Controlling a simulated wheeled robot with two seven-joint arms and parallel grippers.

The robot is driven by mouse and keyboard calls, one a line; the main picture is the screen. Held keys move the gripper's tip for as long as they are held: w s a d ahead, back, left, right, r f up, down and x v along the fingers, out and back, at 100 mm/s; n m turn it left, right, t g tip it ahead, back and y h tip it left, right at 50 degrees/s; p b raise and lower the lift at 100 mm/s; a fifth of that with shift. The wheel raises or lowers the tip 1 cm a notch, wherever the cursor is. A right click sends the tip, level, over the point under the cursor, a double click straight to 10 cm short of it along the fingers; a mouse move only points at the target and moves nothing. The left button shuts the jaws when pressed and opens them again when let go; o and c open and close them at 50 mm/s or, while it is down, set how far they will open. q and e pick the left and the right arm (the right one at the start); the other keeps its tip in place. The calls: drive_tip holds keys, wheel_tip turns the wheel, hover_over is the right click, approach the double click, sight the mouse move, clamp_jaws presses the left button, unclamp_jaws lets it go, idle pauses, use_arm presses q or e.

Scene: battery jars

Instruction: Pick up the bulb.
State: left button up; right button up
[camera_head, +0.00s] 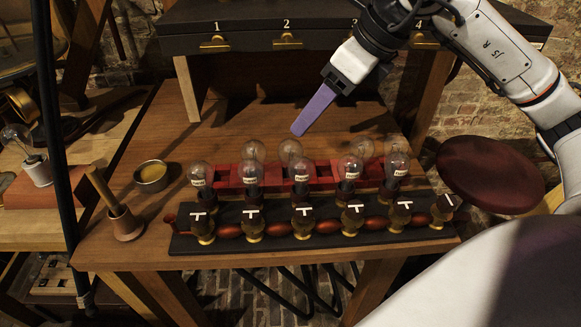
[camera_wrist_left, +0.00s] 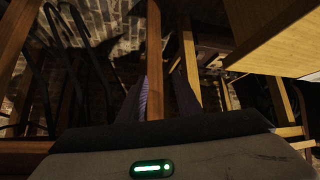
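Several clear glass bulbs stand upright in a rack on the wooden table. A front-row bulb (camera_head: 301,168) carries a white label, and other bulbs stand behind. Another bulb (camera_head: 17,136) stands on a white base at the far left. The frames do not show which one the task means. My right gripper (camera_head: 298,130) has purple fingers and hangs above and behind the rack, apart from the bulbs. Only one purple shape shows, so its opening is unclear. My left gripper (camera_wrist_left: 163,97) shows in the left wrist view with its fingers apart and nothing between them; it is outside the head view.
The black front base (camera_head: 330,240) has brass fittings. A mortar with pestle (camera_head: 122,220) and small bowl (camera_head: 151,176) stand left on the table (camera_head: 150,130). A drawer unit (camera_head: 250,42) stands behind. A dark red round seat (camera_head: 490,172) is at the right.

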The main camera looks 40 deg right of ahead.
sight(291, 139)
drive_tip(key=x, duration=1)
drive_tip(key=shift+w+f+p, duration=0.2)
drive_tip(key=shift+w+p, duration=0.05)
drive_tip(key=shift+p, duration=0.1)
drive_tip(key=shift+d, duration=0.1)
drive_tip(key=c, duration=1.2)
